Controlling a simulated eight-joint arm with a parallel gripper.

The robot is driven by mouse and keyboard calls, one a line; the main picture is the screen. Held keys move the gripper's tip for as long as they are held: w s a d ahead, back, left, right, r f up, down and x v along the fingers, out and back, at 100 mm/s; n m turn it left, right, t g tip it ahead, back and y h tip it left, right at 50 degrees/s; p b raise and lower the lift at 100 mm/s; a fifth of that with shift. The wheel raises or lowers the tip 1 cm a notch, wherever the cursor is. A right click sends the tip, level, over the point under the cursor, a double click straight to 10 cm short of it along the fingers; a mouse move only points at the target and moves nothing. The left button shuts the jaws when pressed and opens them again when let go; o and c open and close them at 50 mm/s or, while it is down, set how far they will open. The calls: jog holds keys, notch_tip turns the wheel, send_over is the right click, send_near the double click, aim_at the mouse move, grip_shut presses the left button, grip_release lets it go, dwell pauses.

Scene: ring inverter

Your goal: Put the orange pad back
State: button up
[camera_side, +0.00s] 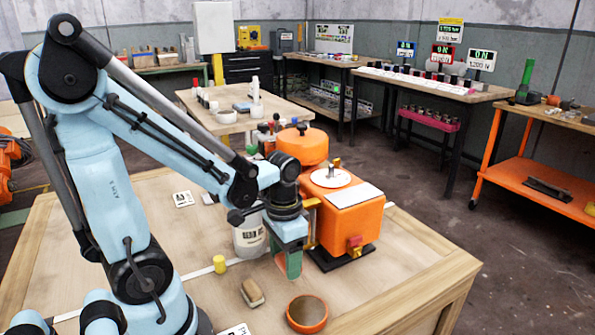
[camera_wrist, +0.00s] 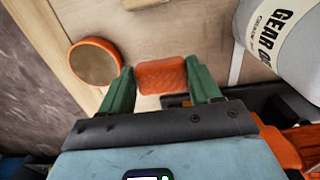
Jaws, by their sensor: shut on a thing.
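The orange pad (camera_wrist: 160,75) is a small rounded block with a textured face. In the wrist view it sits between the two green fingers of my gripper (camera_wrist: 161,88), which is shut on it. In the side view my gripper (camera_side: 288,265) points down over the bench, in front of the orange machine (camera_side: 352,218). There the fingers mostly hide the pad. The machine has a white disc with a small metal post on top, a pale plate, and a dark base.
A round orange-rimmed dish (camera_side: 307,313) lies near the bench's front edge. A tan block (camera_side: 252,293) and a yellow cylinder (camera_side: 219,264) lie left of my gripper. A white gear oil container (camera_side: 249,238) stands close behind it. The bench's front right corner is bare.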

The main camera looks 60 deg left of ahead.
jog(key=shift+f, duration=1.95)
jog(key=shift+f, duration=0.15)
jog(key=o, duration=1.1)
jog(key=shift+r, duration=0.2)
jog(key=shift+r, duration=5.9)
jog(key=shift+w+d+r+t, duration=0.2)
jog(key=shift+w+d+t, duration=0.6)
jog(key=shift+t, duration=0.4)
jog(key=shift+w+d+r+t, duration=0.2)
jog(key=shift+w+d+t, duration=0.35)
jog(key=shift+d+t, duration=0.55)
jog(key=shift+w+d+r+t, duration=0.2)
jog(key=shift+w+d+t, duration=0.55)
jog(key=shift+t, duration=0.55)
